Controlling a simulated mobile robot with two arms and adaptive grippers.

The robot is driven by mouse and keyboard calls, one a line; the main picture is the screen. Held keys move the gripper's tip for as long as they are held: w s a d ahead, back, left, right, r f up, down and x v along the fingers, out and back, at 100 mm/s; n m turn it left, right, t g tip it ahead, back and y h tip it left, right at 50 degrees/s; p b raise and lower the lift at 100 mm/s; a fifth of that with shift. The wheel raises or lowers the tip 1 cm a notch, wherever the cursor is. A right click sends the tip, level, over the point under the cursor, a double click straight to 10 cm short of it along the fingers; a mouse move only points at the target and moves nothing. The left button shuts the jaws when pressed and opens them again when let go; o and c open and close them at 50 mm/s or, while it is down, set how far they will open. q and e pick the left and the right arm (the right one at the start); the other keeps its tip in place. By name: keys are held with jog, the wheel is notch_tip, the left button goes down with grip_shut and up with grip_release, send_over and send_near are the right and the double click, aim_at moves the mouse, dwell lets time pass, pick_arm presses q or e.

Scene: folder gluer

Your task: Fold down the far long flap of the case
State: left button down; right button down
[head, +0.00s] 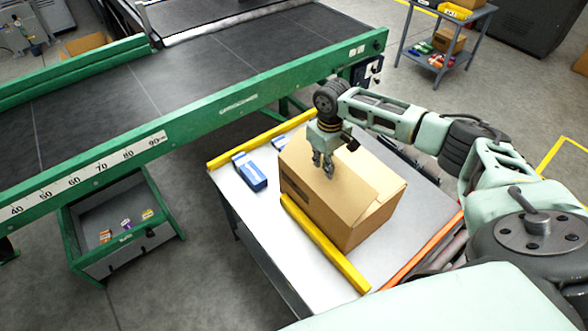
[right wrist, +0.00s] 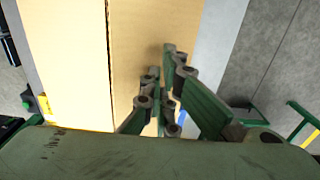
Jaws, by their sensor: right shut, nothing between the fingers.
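The brown cardboard case (head: 318,205) stands on a light-topped table. Its top (head: 345,187) looks mostly covered by cardboard panels, with a narrow gap or lower flap showing at its right end (head: 385,206). My right gripper (head: 328,172) points down over the top of the case, shut and empty. I cannot tell whether its fingertips touch the cardboard. In the right wrist view, the fingers (right wrist: 160,110) are in front of a cardboard panel (right wrist: 150,30), right of a dark straight seam. The far flap's exact angle is unclear, partly hidden by my gripper. My left gripper is out of view.
Yellow rails (head: 325,245) edge the table (head: 250,225) at front and back. Blue boxes (head: 250,172) lie left of the case. A green-framed conveyor (head: 200,80) runs behind. A grey bin (head: 122,240) stands lower left, and a shelf cart (head: 440,45) stands at the back right.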

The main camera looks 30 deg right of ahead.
jog(key=shift+w+d+f+b, duration=0.1)
jog(key=shift+d+f+b, duration=0.45)
jog(key=shift+d+f, duration=0.25)
jog(key=shift+w+d, duration=0.1)
jog(key=shift+d, duration=0.15)
jog(key=shift+f, duration=0.1)
jog(key=shift+w+d+f+b, duration=0.1)
jog(key=shift+d+f+b, duration=0.5)
jog(key=shift+f, duration=0.2)
